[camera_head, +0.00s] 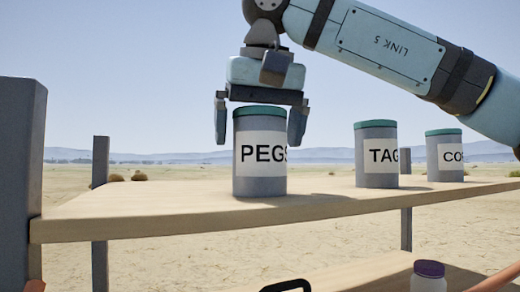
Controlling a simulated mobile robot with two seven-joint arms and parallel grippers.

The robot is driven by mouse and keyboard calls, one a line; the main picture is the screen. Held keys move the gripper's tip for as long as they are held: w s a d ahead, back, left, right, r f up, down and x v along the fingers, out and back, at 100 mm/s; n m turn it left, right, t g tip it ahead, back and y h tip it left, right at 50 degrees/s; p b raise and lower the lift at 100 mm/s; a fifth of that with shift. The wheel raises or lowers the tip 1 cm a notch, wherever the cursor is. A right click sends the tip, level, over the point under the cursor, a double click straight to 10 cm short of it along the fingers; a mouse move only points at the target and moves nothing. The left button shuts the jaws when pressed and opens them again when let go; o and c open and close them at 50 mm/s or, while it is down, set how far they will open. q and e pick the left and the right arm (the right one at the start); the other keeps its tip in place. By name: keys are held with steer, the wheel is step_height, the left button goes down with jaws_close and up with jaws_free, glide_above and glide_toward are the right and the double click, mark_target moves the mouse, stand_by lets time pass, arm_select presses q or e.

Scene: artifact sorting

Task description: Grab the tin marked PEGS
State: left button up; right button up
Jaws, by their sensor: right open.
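The tin marked PEGS (260,180) stands upright on a wooden shelf (130,205), toward its left part. It is a grey cylinder with a teal lid and a white label. My right gripper (260,128) points down over the tin from above. Its two fingers are spread, one on each side of the upper part of the tin. I cannot tell whether either finger touches the tin. My left gripper is not in view.
A tin marked TAG (376,170) and a tin with a label starting CO (444,160) stand on the shelf to the right. Grey posts (20,170) rise at the left. A jar with a purple lid (429,277) shows below. The shelf left of PEGS is clear.

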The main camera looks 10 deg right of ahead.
steer(key=shift+s+r, duration=0.1)
steer(key=shift+s, duration=0.15)
steer(key=shift+c, duration=0.8)
steer(key=shift+s+a, duration=0.1)
steer(key=c, duration=0.9)
steer(key=shift+o, duration=0.2)
steer(key=shift+r, duration=0.1)
